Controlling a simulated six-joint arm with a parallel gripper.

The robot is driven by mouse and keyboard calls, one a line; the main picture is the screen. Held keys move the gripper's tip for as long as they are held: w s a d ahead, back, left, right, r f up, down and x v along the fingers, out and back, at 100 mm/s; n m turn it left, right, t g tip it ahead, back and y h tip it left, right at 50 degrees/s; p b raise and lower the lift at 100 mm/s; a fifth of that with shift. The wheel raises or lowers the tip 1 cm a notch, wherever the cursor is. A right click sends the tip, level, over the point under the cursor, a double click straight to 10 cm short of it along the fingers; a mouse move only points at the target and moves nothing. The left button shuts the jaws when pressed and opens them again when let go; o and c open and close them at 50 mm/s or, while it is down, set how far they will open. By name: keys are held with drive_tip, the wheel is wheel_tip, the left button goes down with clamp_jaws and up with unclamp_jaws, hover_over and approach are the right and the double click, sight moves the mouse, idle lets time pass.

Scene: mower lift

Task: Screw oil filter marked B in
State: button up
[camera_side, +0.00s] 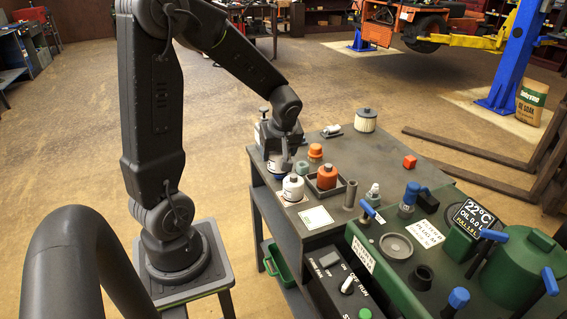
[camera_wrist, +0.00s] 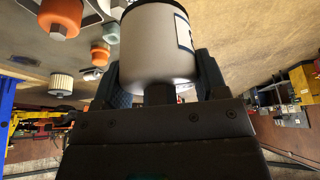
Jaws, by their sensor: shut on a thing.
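My gripper (camera_side: 277,152) is low over the left edge of the grey table. In the wrist view my gripper (camera_wrist: 163,78) is shut on a pale grey-white filter (camera_wrist: 150,45), one finger on each side of it. The filter has a label at its right side and a dark band at its far end; I cannot read a B on it. A white filter (camera_side: 293,188) and an orange filter (camera_side: 327,177) stand close by. The green machine (camera_side: 400,285) with a round grey opening (camera_side: 396,246) is at the front right.
An orange-capped piece (camera_side: 315,152), a cream filter (camera_side: 365,120), a red cube (camera_side: 409,162) and a grey post (camera_side: 351,194) stand on the table. The table's back right is mostly clear.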

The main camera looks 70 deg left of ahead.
wheel_tip(320, 180, up, 4)
drive_tip(key=shift+f, duration=0.2)
drive_tip(key=w+d+m+t, duration=0.1)
drive_tip(key=w+d+m, duration=0.2)
drive_tip(key=w+d, duration=0.95)
drive_tip(key=w+d+m+t, duration=0.1)
drive_tip(key=w+d+m, duration=0.15)
drive_tip(key=d, duration=0.65)
drive_tip(key=w+d+m, duration=0.1)
drive_tip(key=w+d, duration=0.2)
drive_tip(key=d, duration=0.5)
drive_tip(key=shift+n+h, duration=0.25)
drive_tip(key=shift+h, duration=0.15)
drive_tip(key=shift+f, duration=5.3)
drive_tip(key=shift+f, duration=0.2)
